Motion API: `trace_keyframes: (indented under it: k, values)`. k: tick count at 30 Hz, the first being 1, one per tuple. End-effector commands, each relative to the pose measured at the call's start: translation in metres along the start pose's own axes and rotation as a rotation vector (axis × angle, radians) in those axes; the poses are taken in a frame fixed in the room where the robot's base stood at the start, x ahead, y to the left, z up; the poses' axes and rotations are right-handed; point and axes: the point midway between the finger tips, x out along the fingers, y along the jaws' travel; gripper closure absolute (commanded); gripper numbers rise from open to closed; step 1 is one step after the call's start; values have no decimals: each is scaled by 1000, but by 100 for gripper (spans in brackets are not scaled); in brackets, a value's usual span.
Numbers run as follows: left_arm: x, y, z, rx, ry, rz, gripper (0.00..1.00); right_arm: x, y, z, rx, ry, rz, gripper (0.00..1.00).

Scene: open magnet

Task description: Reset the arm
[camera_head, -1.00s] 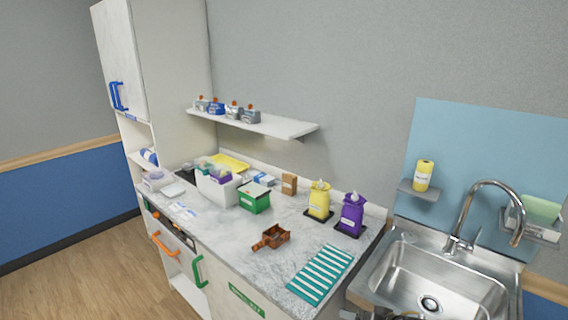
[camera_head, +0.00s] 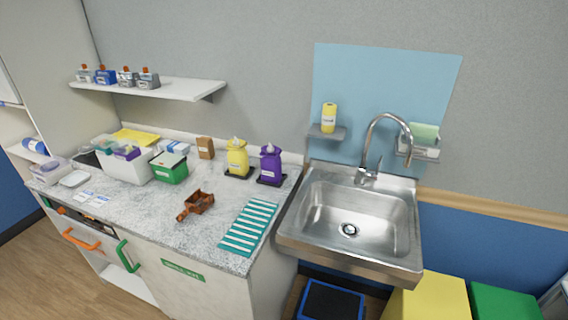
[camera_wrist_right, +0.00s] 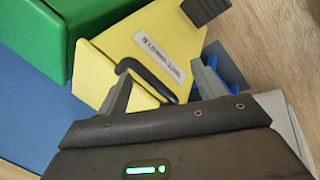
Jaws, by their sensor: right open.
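My right gripper (camera_wrist_right: 162,88) shows in the right wrist view, its two grey fingers apart with nothing held between them. Beyond the fingers is a yellow bin (camera_wrist_right: 140,50) with a white label and a black curved handle or pedal (camera_wrist_right: 150,78). I cannot tell whether the fingers touch it. Neither gripper shows in the head view.
A steel sink (camera_head: 350,220) with a tap stands right of the counter (camera_head: 120,210), which carries tubs, bottles and a striped teal mat (camera_head: 249,227). Yellow (camera_head: 430,298) and green (camera_head: 503,303) bins stand on the floor at lower right. A shelf (camera_head: 150,88) hangs above the counter.

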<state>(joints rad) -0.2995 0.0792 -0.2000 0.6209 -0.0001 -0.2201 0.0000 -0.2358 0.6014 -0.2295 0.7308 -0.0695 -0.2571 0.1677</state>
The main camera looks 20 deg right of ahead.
Motion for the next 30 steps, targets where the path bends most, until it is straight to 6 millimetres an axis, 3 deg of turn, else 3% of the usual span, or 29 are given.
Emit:
trace_keyframes:
  k: [1,4,6,12,18,23,25,30]
  values:
    - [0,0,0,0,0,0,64,0,8,40,-50,-54,26,31]
    - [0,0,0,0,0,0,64,-6,20,107,-158,-142,64,31]
    - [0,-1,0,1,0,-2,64,0,-50,86,-114,-107,-14,31]
    - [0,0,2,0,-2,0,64,-9,-199,65,-31,-81,-178,31]
    - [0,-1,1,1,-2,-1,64,-37,-325,36,40,-57,-320,31]
    - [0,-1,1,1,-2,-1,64,-63,-400,13,82,-42,-407,31]
    - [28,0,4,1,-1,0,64,-36,-407,17,80,-43,-401,31]
    - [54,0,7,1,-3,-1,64,-12,-418,20,80,-43,-402,31]
